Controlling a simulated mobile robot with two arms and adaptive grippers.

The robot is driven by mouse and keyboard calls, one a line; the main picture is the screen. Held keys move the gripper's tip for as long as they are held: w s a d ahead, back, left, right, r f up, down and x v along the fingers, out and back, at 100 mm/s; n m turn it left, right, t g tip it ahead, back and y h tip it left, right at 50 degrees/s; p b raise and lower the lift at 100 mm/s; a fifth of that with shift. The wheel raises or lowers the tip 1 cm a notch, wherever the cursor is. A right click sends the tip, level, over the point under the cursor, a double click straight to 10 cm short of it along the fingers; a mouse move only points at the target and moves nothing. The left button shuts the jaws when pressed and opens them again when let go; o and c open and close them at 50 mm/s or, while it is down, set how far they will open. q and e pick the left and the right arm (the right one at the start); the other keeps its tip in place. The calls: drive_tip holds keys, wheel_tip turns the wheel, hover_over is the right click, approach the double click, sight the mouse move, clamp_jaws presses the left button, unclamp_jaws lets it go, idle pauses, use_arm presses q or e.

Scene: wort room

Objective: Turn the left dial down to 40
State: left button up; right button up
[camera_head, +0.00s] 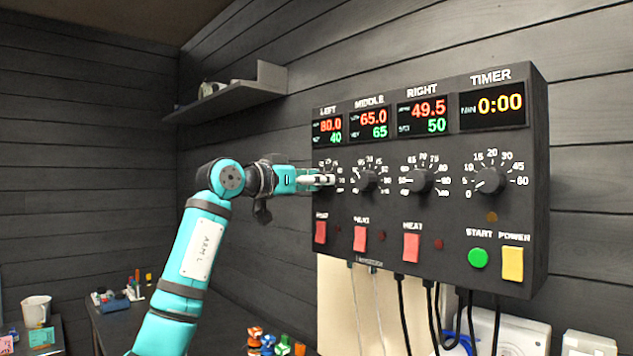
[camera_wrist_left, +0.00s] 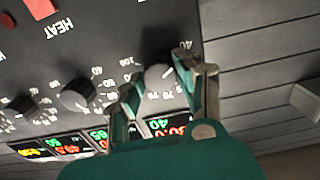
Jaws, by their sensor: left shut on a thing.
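The dark control panel (camera_head: 400,240) hangs on the wall. My left gripper (camera_head: 326,180) reaches in from the left and is shut on the left dial, which it mostly hides in the head view. In the left wrist view the left dial (camera_wrist_left: 158,77) sits between the two fingers of the gripper (camera_wrist_left: 160,85). The left display (camera_head: 328,130) shows 80.0 in red above 40 in green. My right gripper is not in view.
The middle dial (camera_head: 366,181), right dial (camera_head: 420,181) and timer dial (camera_head: 489,180) are in the same row. Red heat switches (camera_head: 360,238), a green start button (camera_head: 478,258) and a yellow power switch (camera_head: 512,264) lie below. A shelf (camera_head: 235,97) juts out at upper left.

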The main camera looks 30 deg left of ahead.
use_arm(q)
drive_tip(key=shift+f, duration=0.1)
drive_tip(key=o, duration=1.1)
drive_tip(key=shift+o, duration=0.2)
drive_tip(key=v, duration=1.2)
